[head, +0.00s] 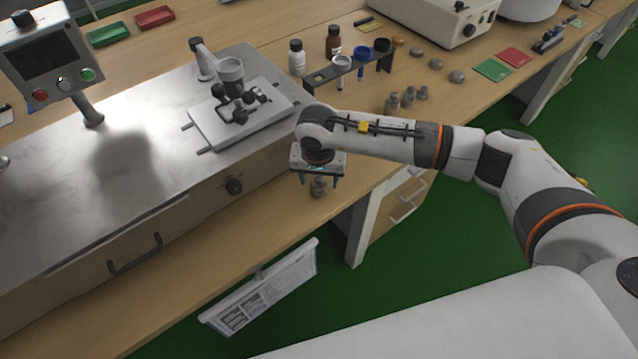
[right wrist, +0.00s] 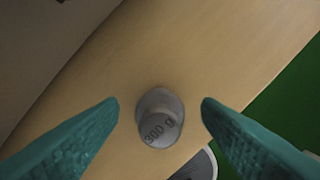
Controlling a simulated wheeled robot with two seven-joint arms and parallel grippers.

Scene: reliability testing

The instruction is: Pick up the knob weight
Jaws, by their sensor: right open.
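The knob weight (head: 319,187) is a small grey metal weight standing on the wooden table near its front edge. In the right wrist view the knob weight (right wrist: 159,118) shows from above, with "300 g" marked on its top. My right gripper (head: 319,180) is above it, pointing down. In the right wrist view the teal fingers of my right gripper (right wrist: 160,103) are open, one on each side of the weight, with a gap on both sides. My left gripper does not show.
A metal-topped machine (head: 130,150) stands left of the weight. Several similar weights (head: 408,97) stand farther back. A dark rack (head: 350,68) and bottles (head: 297,57) are behind. The table (head: 350,190) drops off to a green floor in front.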

